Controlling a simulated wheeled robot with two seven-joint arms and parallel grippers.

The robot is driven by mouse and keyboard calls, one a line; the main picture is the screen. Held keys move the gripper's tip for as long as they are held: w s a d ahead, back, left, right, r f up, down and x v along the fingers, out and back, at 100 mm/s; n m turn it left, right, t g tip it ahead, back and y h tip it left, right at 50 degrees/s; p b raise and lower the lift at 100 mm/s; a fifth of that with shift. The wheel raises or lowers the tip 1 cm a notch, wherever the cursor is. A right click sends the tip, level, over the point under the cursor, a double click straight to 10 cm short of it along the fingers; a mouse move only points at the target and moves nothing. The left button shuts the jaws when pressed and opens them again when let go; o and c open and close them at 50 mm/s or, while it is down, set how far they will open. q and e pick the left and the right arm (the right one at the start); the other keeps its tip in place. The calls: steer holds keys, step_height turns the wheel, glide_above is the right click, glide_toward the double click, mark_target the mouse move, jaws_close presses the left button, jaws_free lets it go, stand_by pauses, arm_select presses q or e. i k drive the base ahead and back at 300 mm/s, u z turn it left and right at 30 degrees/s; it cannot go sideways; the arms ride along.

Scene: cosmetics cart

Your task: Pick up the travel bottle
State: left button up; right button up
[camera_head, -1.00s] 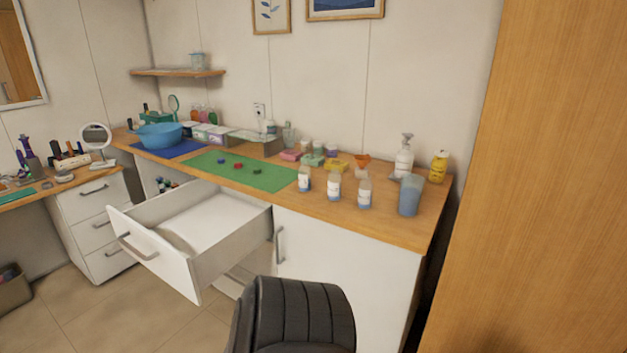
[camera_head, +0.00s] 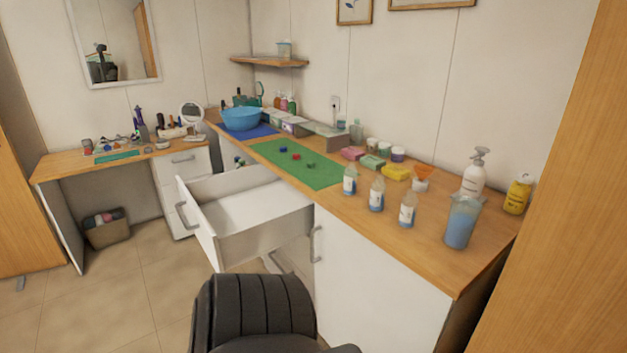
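Three small clear bottles with blue contents and pale labels stand upright in a row near the front edge of the wooden counter: a left bottle (camera_head: 350,181), a middle bottle (camera_head: 377,195) and a right bottle (camera_head: 408,210). They look alike, and I cannot tell from their labels which is the travel bottle. Neither of my grippers shows in the head view.
A blue cup (camera_head: 462,222), a white pump bottle (camera_head: 474,174) and a yellow bottle (camera_head: 517,195) stand at the counter's right end. A green mat (camera_head: 318,178) lies left of the bottles. An open drawer (camera_head: 262,212) juts out below; a black chair (camera_head: 256,306) stands in front.

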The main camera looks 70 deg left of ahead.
mark_target(350, 174)
steer(key=u, duration=0.9)
steer(key=i, duration=0.75)
steer(key=u, duration=0.75)
